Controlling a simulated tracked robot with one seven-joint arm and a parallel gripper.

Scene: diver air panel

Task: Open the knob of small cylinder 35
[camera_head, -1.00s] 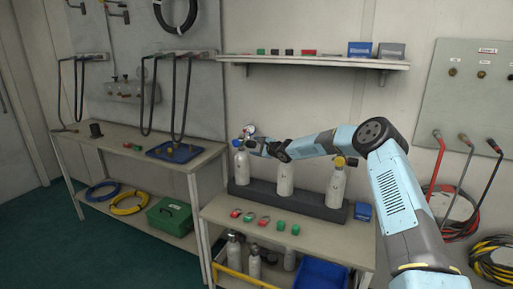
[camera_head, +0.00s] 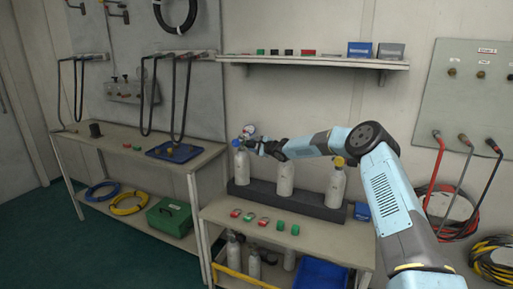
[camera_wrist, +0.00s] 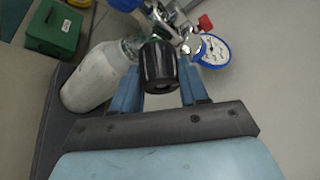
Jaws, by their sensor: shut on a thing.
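A pale small cylinder (camera_head: 242,165) with a blue top stands upright at the left end of a dark rack (camera_head: 310,203). It also shows at the left of the wrist view (camera_wrist: 95,82). No number is readable on it. My gripper (camera_head: 258,147) is at its valve, on the right side. In the wrist view, my blue fingers (camera_wrist: 160,88) are on either side of a black knob (camera_wrist: 158,66) and shut on it. Beside it are a blue-rimmed gauge (camera_wrist: 213,50) and a small red knob (camera_wrist: 205,23). The finger contact is partly hidden behind the knob.
Two more pale cylinders stand in the rack, one in the middle (camera_head: 285,178) and a yellow-topped one (camera_head: 338,185) at right. Several red and green items lie on the bench front (camera_head: 325,240). A shelf (camera_head: 310,61) hangs above. A green box (camera_head: 170,218) is at lower left.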

